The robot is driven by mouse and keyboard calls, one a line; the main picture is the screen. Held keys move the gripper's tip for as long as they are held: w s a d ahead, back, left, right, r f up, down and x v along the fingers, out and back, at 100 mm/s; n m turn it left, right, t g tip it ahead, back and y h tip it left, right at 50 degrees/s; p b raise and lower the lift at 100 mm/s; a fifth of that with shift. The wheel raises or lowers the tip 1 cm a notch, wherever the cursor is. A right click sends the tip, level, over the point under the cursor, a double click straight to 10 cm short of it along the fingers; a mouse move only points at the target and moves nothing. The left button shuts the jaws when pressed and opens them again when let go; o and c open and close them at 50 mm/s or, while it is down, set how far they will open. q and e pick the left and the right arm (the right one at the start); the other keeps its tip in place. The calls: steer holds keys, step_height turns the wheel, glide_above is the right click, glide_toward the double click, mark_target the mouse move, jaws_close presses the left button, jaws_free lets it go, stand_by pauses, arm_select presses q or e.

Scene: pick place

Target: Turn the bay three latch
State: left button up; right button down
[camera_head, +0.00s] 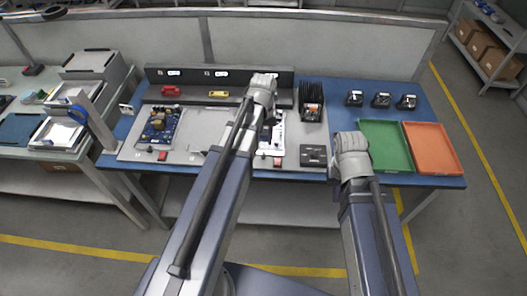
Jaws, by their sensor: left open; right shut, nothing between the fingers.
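A dark back panel (190,74) runs along the rear of the blue bench with small white labels. A red handle (172,90) and a yellow handle (218,94) sit in front of it at the left and middle. My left gripper (264,79) is open at the panel's right part, over the third position. It covers what is there, so I cannot make out the bay three latch or any contact with it. My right gripper (350,138) is shut and empty, above the bench just left of the green tray (387,145).
A blue circuit board (160,127) lies on the grey plate at left. A white-framed board (277,135) is partly behind my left arm. A black finned unit (312,95) and a dark square block (313,155) stand right of it. An orange tray (433,147) is at far right.

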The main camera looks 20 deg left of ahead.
mark_target(264, 156)
arm_select(q)
steer(key=shift+f+b, duration=3.65)
steer(key=shift+f, duration=0.2)
steer(key=shift+r, duration=0.1)
steer(key=shift+c, duration=0.3)
jaws_close()
